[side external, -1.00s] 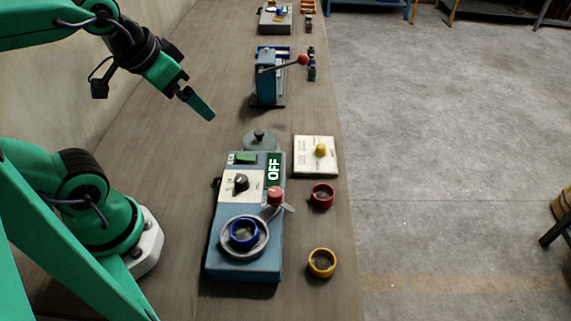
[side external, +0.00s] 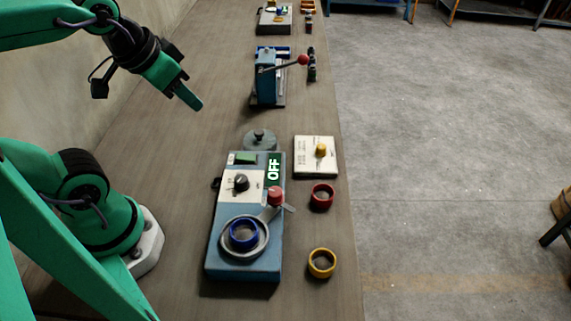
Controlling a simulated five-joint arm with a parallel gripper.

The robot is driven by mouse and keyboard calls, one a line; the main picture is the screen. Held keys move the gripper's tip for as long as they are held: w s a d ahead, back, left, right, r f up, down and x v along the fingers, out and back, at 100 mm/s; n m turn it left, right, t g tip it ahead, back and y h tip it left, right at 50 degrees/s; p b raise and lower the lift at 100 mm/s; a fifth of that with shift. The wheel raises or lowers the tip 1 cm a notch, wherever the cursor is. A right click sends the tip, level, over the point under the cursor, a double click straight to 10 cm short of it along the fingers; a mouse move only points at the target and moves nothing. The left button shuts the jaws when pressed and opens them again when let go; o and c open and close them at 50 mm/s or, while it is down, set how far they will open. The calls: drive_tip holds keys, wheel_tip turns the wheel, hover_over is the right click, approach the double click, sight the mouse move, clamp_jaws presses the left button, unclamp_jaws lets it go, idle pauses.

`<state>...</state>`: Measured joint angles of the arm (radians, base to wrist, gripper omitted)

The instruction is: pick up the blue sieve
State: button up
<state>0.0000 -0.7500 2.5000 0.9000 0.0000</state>
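The blue sieve (side external: 243,235) is a small blue ring sitting in the round grey seat at the front of the blue machine (side external: 216,264). My gripper (side external: 191,99) is in the air at the upper left, well above the bench and far behind the sieve in the picture. Its fingers point down to the right and hold nothing that I can see. The fingers overlap from this side, so I cannot tell how far apart they are.
A red-knobbed lever (side external: 275,196) stands beside the blue sieve. A red ring (side external: 321,196) and a yellow ring (side external: 321,263) lie right of the machine. A white plate with a yellow knob (side external: 315,157), a grey lidded disc (side external: 259,140) and a lever press (side external: 267,78) stand farther back.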

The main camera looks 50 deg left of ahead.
drive_tip(key=m+g, duration=0.6)
drive_tip(key=m, duration=2.6)
hover_over(253, 237)
wheel_tip(253, 237, down, 9)
drive_tip(key=shift+f, duration=0.2)
drive_tip(key=shift+f, duration=0.15)
drive_tip(key=shift+f+n, duration=0.3)
drive_tip(key=shift+f, duration=0.9)
drive_tip(key=shift+f, duration=0.1)
